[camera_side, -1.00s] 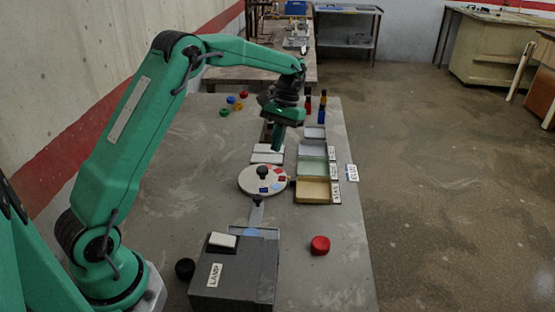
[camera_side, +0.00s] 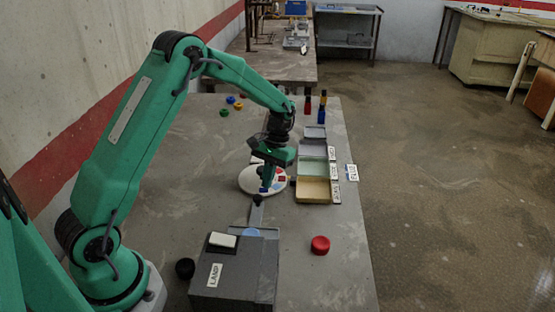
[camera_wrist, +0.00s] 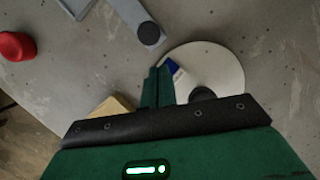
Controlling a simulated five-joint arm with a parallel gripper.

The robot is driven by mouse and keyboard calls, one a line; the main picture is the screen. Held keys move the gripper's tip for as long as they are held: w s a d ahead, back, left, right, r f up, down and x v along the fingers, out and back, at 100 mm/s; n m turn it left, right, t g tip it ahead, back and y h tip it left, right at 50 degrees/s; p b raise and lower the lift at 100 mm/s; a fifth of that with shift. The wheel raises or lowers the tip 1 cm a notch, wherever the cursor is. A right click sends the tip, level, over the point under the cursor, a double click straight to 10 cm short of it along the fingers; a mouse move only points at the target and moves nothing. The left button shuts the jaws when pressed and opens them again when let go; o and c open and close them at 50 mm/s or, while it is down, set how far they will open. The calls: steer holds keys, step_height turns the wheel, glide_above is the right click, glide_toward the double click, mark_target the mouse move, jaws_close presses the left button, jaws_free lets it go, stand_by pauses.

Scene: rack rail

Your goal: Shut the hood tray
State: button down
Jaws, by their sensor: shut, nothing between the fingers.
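The grey hood box (camera_side: 235,272) with a LAMP label stands at the front of the table. Its tray (camera_side: 256,216) sticks out at the far side as a narrow grey strip with a dark knob (camera_side: 257,199) at its outer end. In the wrist view the tray (camera_wrist: 132,14) and its round dark knob (camera_wrist: 149,33) lie just beyond my fingertips. My gripper (camera_side: 266,187) is shut and empty, pointing down over the near edge of the white disc, close to the knob and apart from it. My fingers also show in the wrist view (camera_wrist: 157,72).
The white disc (camera_side: 247,181) with coloured chips is beside the tray's end. Open bins (camera_side: 313,191) stand to the right. A red knob (camera_side: 320,244) is right of the box, a black one (camera_side: 185,268) left. Table between box and red knob is clear.

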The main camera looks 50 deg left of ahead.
steer(key=shift+s+d+f, duration=0.1)
steer(key=shift+s+d, duration=0.05)
steer(key=shift+s, duration=0.35)
steer(key=shift+s+d+f, duration=0.1)
steer(key=shift+s+d, duration=0.05)
steer(key=shift+s, duration=0.35)
steer(key=shift+d, duration=0.1)
glide_above(256, 223)
steer(key=w, duration=0.2)
steer(key=shift+s+y, duration=0.25)
steer(key=shift+y, duration=0.05)
steer(key=shift+w, duration=0.1)
